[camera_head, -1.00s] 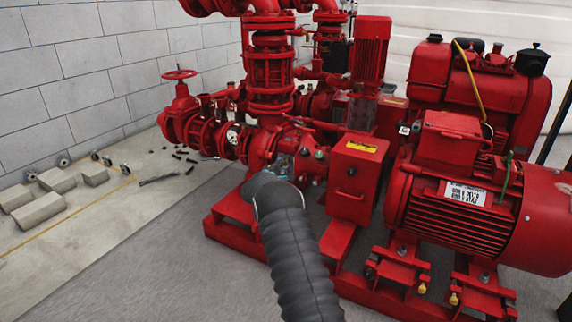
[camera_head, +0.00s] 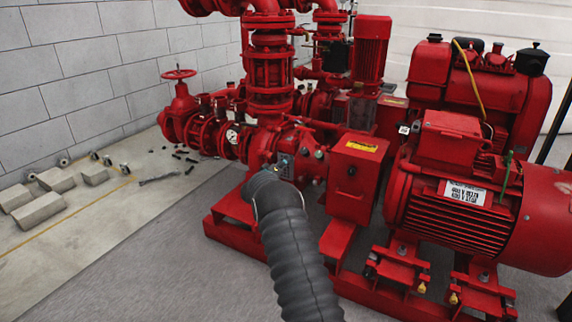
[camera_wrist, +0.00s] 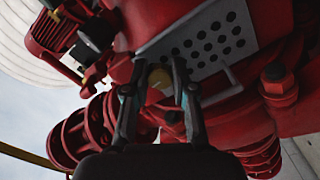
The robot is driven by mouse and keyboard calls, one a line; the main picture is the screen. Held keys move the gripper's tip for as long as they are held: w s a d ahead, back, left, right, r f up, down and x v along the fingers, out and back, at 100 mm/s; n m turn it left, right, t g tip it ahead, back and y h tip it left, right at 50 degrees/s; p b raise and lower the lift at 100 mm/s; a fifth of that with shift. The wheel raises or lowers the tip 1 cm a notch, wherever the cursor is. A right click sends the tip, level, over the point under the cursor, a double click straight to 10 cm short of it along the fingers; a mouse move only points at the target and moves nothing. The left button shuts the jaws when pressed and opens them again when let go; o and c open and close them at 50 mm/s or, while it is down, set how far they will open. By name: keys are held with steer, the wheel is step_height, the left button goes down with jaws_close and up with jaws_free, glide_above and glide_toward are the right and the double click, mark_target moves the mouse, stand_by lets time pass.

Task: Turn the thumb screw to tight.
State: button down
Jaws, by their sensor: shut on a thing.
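The thumb screw appears to be the small round brass-coloured piece (camera_wrist: 160,80) between my fingertips in the wrist view. My gripper (camera_wrist: 158,92) has its two dark fingers closed in on either side of it. In the head view my gripper (camera_head: 278,165) is at the red pump casing (camera_head: 262,150), and my sleeved arm hides most of it. The thumb screw cannot be made out in the head view. Its turn angle is not clear.
A grey perforated plate (camera_wrist: 212,42) and a bolt (camera_wrist: 276,74) lie close to my fingers. A red box (camera_head: 355,178) and a large motor (camera_head: 460,200) stand to the right. Concrete blocks (camera_head: 38,210) lie on the floor at left.

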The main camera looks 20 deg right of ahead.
steer(key=shift+w+a+f+m, duration=0.15)
steer(key=shift+a+m, duration=0.15)
steer(key=shift+m, duration=0.7)
steer(key=c, duration=1.2)
jaws_free()
steer(key=shift+a, duration=0.1)
steer(key=v, duration=1.1)
steer(key=shift+s+a, duration=0.2)
steer(key=shift+s, duration=0.25)
